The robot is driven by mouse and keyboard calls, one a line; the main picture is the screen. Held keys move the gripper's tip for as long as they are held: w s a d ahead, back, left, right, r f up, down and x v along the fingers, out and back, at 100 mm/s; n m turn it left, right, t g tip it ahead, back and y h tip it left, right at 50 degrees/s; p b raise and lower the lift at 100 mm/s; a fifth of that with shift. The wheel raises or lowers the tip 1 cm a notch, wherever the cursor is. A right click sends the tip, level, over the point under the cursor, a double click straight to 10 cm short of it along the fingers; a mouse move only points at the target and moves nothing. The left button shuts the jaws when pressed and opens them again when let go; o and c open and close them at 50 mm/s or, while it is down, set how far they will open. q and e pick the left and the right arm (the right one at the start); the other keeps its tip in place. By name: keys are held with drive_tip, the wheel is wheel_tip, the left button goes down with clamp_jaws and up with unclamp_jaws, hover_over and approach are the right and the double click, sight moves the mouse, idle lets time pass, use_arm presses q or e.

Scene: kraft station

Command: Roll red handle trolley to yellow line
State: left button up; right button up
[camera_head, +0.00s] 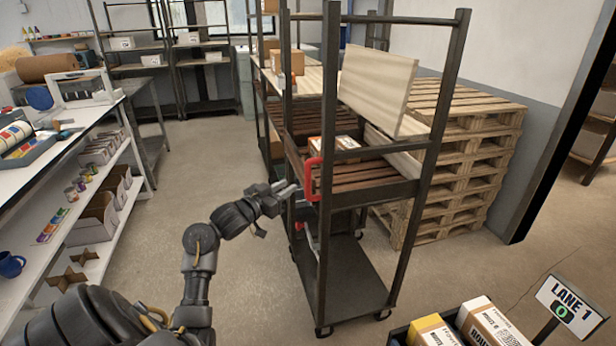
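A dark metal trolley (345,280) on castors stands upright in the middle of the view, with slatted wooden shelves and a bare lower deck. A red handle (313,178) is fixed to its near left side, by a front post. My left gripper (288,190) reaches from the lower left to just left of the red handle. Its fingertips are near the trolley frame, and I cannot tell whether they touch it or are open. No yellow line shows on the visible floor. My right gripper is out of view.
A stack of pallets (465,150) stands behind the trolley on the right. A white workbench (75,150) runs along the left. Boxes and a LANE 1 sign (570,305) are at lower right. The floor (200,150) left of the trolley is clear.

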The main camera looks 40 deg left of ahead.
sight(306, 176)
use_arm(q)
drive_tip(key=w+p, duration=0.1)
drive_tip(key=w, duration=0.9)
drive_tip(key=shift+w+d, duration=0.15)
drive_tip(key=shift+w, duration=0.2)
clamp_jaws()
